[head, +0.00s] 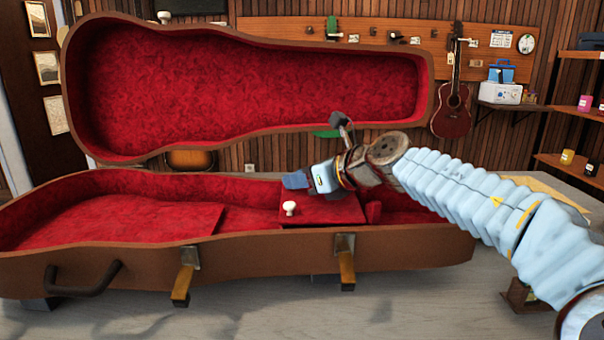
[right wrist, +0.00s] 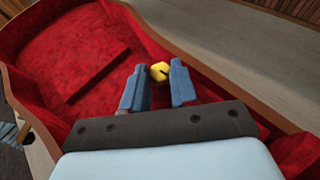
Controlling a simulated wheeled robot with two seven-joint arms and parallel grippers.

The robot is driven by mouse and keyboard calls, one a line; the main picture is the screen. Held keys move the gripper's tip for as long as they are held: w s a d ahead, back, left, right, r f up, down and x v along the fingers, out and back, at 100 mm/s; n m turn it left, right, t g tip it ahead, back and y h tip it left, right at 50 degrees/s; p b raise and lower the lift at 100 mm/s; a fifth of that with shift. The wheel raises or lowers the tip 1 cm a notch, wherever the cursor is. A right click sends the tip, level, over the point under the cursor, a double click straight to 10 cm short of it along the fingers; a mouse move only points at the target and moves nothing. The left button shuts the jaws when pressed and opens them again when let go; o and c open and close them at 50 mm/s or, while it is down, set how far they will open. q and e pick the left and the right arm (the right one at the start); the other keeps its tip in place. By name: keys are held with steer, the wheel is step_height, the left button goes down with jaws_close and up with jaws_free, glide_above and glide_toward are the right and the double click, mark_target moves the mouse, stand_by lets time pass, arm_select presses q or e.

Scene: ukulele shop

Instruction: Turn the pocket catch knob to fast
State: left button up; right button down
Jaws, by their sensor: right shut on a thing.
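A ukulele-type case (head: 130,265) lies open on the counter, its red-lined lid raised behind. The pocket lid (head: 325,210) lies flat inside and carries a round white knob (head: 289,208). My right gripper (head: 297,182) is low at the far edge of the pocket, its arm coming in from the right. In the right wrist view, a small yellow knob (right wrist: 160,72) with a dark slot sits between the blue fingertips, and the right gripper (right wrist: 160,68) is shut on it. In the head view the gripper hides this knob. The left gripper is not in view.
The raised case lid (head: 245,90) stands close behind my right gripper. Two brass latches (head: 182,285) (head: 346,268) and a handle (head: 80,285) are on the case front. A guitar (head: 453,108) and wall shelf (head: 575,112) are farther back. The counter front (head: 420,300) is clear.

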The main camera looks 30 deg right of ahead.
steer(key=shift+a+m+h, duration=0.1)
steer(key=shift+m+h, duration=0.4)
steer(key=c, duration=0.9)
jaws_free()
steer(key=v, duration=1.3)
steer(key=shift+s, duration=0.5)
